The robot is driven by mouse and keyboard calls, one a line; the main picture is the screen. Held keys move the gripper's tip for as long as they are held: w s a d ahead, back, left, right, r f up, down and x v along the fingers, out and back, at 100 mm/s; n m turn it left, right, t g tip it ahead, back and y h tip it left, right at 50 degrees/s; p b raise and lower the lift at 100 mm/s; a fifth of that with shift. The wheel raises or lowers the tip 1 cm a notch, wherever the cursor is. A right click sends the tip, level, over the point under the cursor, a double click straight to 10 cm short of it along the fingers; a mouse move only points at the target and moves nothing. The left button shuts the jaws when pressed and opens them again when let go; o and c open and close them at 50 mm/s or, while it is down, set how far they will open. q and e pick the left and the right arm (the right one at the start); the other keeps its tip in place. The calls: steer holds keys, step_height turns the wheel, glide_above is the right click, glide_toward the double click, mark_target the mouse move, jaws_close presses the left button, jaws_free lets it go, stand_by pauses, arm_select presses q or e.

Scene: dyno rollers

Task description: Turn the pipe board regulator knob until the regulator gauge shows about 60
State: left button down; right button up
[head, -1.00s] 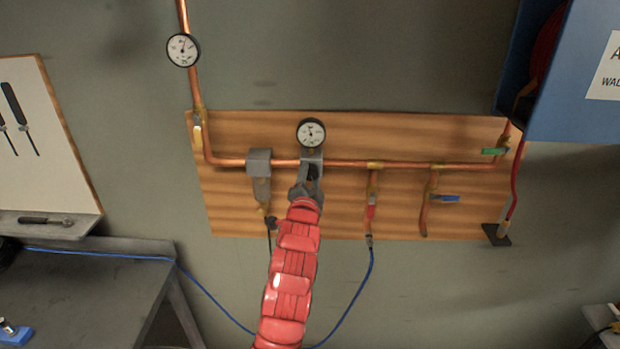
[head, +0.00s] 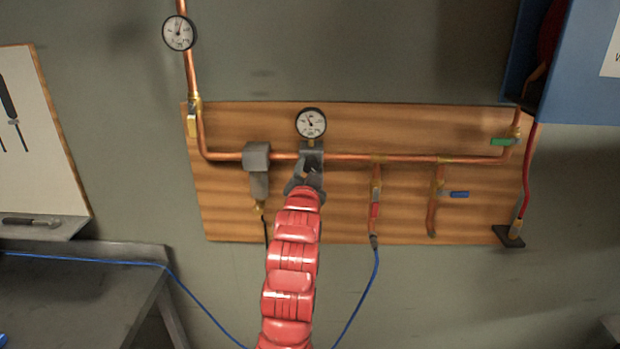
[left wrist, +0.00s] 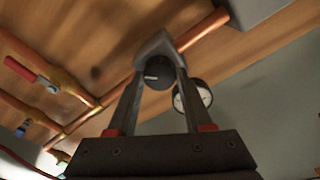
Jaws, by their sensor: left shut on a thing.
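The regulator gauge (head: 311,124) is a round white dial with a black rim on the wooden pipe board (head: 420,120). Its needle points to the upper left; the numbers are too small to read. The gauge also shows in the left wrist view (left wrist: 192,96). Below it, the dark regulator knob (head: 311,165) sits under the grey regulator body. My left gripper (head: 306,180) reaches up from below and is shut on the knob. In the left wrist view the black knob (left wrist: 157,75) lies between its two fingers. My right gripper is not in view.
A second gauge (head: 179,33) sits on the copper pipe at the upper left. A grey filter unit (head: 257,160) is left of the regulator. Red (head: 375,210), blue (head: 459,194) and green (head: 502,142) valve handles are to the right. A blue hose (head: 366,285) hangs below.

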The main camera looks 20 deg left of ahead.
arm_select(q)
steer(key=shift+c, duration=1.6)
jaws_free()
steer(key=b+v, duration=1.7)
steer(key=b, duration=0.1)
steer(key=shift+s+b, duration=0.2)
steer(key=shift+b, duration=0.15)
steer(key=shift+d, duration=0.1)
